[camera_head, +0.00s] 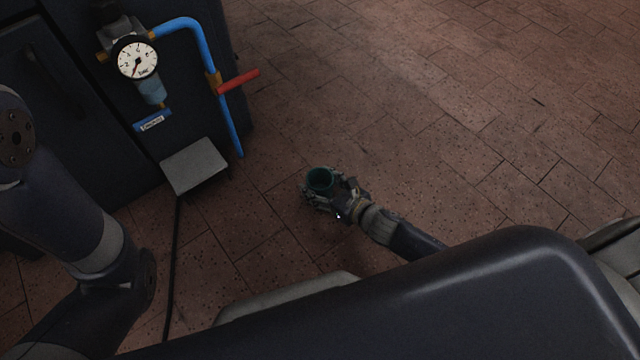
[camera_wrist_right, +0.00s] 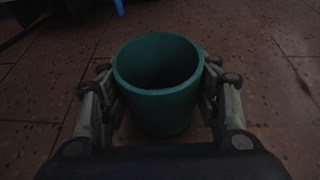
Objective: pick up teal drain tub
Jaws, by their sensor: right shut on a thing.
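The teal drain tub (camera_head: 320,181) is a small round open-topped cup, upright, between the fingers of my right gripper (camera_head: 324,190) in the head view. In the right wrist view the tub (camera_wrist_right: 158,88) sits in the middle with a finger of the right gripper (camera_wrist_right: 165,95) against each side. The gripper is shut on it. The tub's inside is dark, and I cannot tell whether it touches the floor. My left arm shows at the left of the head view, but its gripper is out of the picture.
A grey pedal plate (camera_head: 195,166) with a black cable stands left of the tub. Behind it are a dark cabinet (camera_head: 60,110), a blue pipe (camera_head: 228,125) with a red lever (camera_head: 240,81), and a round gauge (camera_head: 136,59). The tiled floor (camera_head: 450,120) to the right is clear.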

